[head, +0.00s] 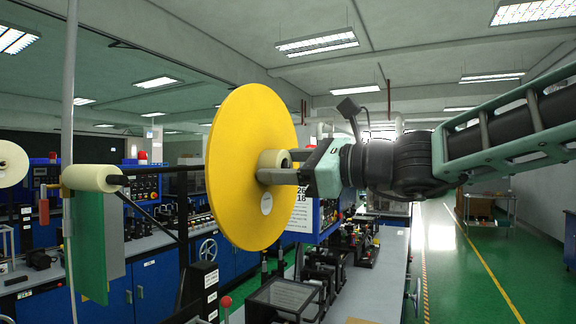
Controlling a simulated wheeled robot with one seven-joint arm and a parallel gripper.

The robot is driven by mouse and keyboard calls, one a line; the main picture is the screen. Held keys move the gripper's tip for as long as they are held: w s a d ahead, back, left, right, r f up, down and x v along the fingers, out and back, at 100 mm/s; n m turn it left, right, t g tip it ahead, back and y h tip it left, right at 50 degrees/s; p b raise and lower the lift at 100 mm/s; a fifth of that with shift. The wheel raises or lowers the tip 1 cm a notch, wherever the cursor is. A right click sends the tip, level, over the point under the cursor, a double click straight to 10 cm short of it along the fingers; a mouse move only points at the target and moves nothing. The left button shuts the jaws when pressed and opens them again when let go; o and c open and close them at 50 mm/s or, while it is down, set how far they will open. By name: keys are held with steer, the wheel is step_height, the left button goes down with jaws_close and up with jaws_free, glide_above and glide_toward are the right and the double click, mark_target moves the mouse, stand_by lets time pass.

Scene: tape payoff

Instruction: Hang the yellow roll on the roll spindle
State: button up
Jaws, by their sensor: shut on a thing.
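My gripper is at the core on the disc's right side and is shut on the roll. One grey finger shows along the core; the other is mostly hidden. A dark horizontal rod (168,168), which looks like the roll spindle, runs left of the disc. Its right end is hidden behind the disc, so I cannot tell whether it enters the core.
A cream roller (92,178) sits left of the rod, beside a thin upright pole (69,120) and a hanging green sheet (89,245). A grey machine bench (385,270) with black units lies below. Open green floor (455,285) is at the right.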

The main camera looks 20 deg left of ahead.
steer(key=shift+w+a+r, duration=0.1)
steer(key=shift+w+a, duration=0.05)
steer(key=shift+a, duration=0.75)
steer(key=shift+a, duration=0.3)
steer(key=shift+f+b, duration=0.3)
steer(key=shift+b, duration=0.1)
stand_by(0.3)
steer(key=o, duration=1.4)
steer(key=shift+f, duration=0.1)
